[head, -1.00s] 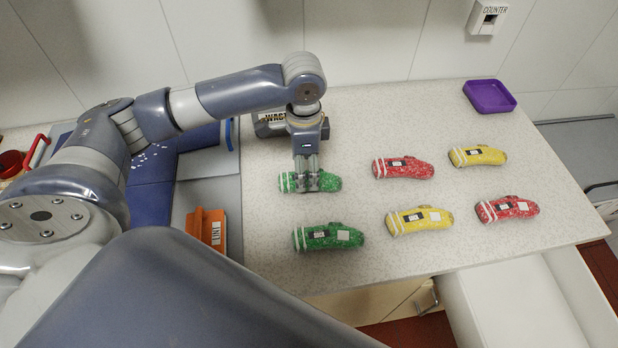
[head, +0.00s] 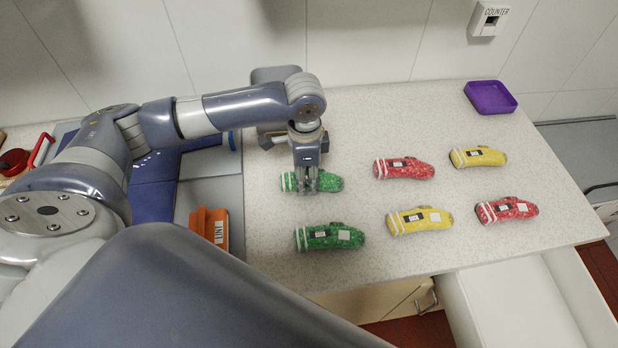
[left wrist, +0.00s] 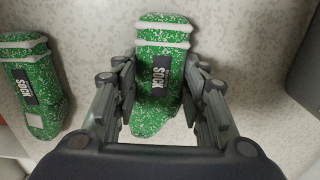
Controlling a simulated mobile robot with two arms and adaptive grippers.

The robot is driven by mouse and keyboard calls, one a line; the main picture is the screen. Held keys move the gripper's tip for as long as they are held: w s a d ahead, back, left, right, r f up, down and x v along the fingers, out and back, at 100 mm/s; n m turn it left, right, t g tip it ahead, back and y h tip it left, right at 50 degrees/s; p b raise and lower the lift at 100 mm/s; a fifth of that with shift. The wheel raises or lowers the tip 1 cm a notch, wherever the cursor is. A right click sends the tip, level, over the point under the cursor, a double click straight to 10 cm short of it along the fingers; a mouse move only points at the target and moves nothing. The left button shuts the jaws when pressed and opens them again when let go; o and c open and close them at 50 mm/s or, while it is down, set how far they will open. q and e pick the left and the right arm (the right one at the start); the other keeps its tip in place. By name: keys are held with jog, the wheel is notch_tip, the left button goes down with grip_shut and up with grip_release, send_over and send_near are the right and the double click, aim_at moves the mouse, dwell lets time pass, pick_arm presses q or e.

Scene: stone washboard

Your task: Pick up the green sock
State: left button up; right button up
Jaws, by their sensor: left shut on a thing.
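Two green socks with white stripes and dark labels are at the left of the speckled counter (head: 400,130). My left gripper (head: 317,187) is shut on the farther green sock (head: 290,182), its fingers coming down from above. In the left wrist view the held sock (left wrist: 162,60) lies between the two fingers (left wrist: 165,110), with its striped end pointing away. I cannot tell whether it is clear of the counter. The nearer green sock (head: 328,237) lies just in front; it also shows at the left of the left wrist view (left wrist: 38,90). My right gripper is not in view.
Red socks (head: 404,168) (head: 506,209) and yellow socks (head: 420,221) (head: 478,157) lie to the right. A purple tray (head: 490,97) is at the back right. An orange item (head: 208,229) stands left of the socks. The back middle of the counter is clear.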

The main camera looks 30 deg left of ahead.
pick_arm(q)
jog(key=shift+r, duration=0.45)
jog(key=r, duration=0.1)
jog(key=d+r+b, duration=0.1)
jog(key=shift+s+d+r, duration=0.15)
jog(key=shift+r, duration=0.15)
jog(key=s+d+b, duration=0.1)
jog(key=d, duration=0.3)
jog(key=s+d+r+b, duration=0.1)
jog(key=d, duration=0.4)
jog(key=s+d+b, duration=0.1)
jog(key=s+d, duration=0.1)
jog(key=d, duration=0.3)
jog(key=shift+s+r, duration=0.1)
jog(key=shift+r, duration=0.15)
jog(key=s+a+r+n, duration=0.2)
jog(key=a+n, duration=0.3)
jog(key=s+a+r+n, duration=0.2)
jog(key=a+n, duration=0.3)
jog(key=n, duration=0.1)
notch_tip(320, 180, up, 9)
notch_tip(320, 180, down, 9)
jog(key=shift+a, duration=0.25)
